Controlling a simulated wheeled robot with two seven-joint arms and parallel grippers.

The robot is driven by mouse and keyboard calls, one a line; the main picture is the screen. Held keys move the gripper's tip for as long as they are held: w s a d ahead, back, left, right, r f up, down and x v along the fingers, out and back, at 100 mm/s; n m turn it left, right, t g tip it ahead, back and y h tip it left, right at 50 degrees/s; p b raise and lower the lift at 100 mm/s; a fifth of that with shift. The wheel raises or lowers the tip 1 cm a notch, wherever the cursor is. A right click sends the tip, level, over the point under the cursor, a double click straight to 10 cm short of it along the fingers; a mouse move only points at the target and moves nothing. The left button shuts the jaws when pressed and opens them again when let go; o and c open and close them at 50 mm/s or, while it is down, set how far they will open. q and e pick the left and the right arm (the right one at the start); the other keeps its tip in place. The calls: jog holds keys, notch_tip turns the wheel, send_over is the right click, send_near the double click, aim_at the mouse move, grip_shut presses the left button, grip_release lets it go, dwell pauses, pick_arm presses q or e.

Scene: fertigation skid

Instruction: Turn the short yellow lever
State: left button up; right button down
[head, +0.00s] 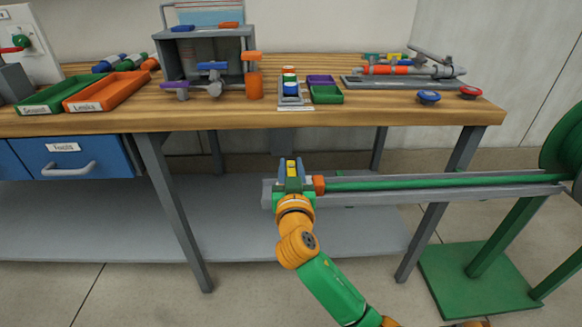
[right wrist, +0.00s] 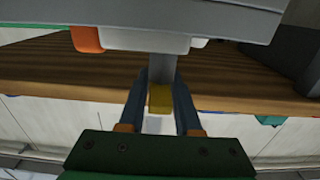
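The short yellow lever (head: 292,168) shows as a small yellow block between the fingers of my right gripper (head: 289,174), at the left end of a grey rail below the bench front. In the right wrist view the lever's yellow end (right wrist: 160,98) sits on a grey stem. The fingers of my right gripper (right wrist: 161,103) lie on both sides of it, very close. I cannot tell whether they touch it. My left gripper is not in view.
A green rod (head: 430,183) runs along the grey rail (head: 390,198) to a green wheel (head: 566,148) at the right. The wooden bench (head: 390,112) behind holds green and orange trays (head: 107,92), valves and fittings. Open floor lies in front.

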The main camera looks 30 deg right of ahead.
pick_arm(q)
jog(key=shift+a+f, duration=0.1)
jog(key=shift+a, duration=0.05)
